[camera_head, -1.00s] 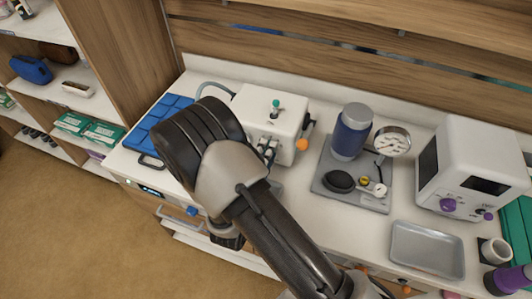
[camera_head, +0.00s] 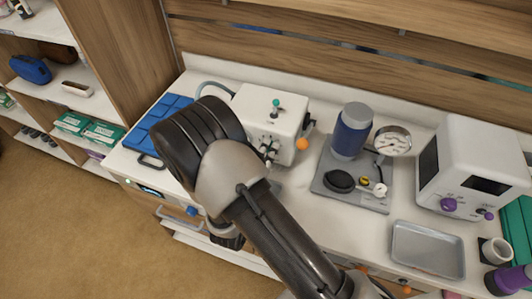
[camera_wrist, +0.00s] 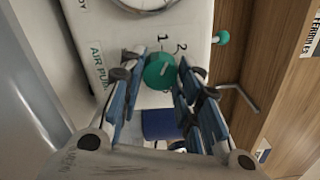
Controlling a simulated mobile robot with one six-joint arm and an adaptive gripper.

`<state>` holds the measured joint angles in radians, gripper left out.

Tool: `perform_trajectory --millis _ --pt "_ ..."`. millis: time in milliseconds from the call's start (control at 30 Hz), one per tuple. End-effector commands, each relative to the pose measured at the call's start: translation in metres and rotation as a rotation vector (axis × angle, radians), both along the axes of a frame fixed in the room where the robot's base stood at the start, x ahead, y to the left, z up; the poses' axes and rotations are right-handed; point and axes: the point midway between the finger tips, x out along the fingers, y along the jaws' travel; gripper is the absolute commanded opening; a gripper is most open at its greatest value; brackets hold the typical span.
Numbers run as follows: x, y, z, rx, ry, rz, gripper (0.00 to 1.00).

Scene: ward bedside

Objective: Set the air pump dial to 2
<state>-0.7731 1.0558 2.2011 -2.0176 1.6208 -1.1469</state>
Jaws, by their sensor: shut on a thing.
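The air pump is a white box (camera_head: 262,101) on the counter in the head view, with a small teal knob on top. Its labelled face (camera_wrist: 115,85) fills the upper middle of the wrist view, with the marks 1 and 2 printed beside a round teal dial (camera_wrist: 160,71). My gripper (camera_wrist: 161,72) has its fingers on both sides of the dial and is shut on it. The dial's pointer is not clear, so I cannot tell its setting.
A grey tray (camera_head: 325,186) with a blue canister (camera_head: 351,132) and a gauge stands right of the pump. Farther right are a white monitor (camera_head: 465,160) and an empty metal tray (camera_head: 428,270). A blue organiser (camera_head: 165,118) lies to the left.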

Motion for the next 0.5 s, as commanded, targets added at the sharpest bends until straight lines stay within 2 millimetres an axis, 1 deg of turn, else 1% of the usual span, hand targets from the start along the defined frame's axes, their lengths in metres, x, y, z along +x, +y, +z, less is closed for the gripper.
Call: perform_trajectory --millis 200,500 --pt "0.0001 0.0001 -0.0002 0.157 -0.058 0.0 0.07" --pt "-0.0001 0.0 -0.0003 0.304 -0.11 0.0 0.07"
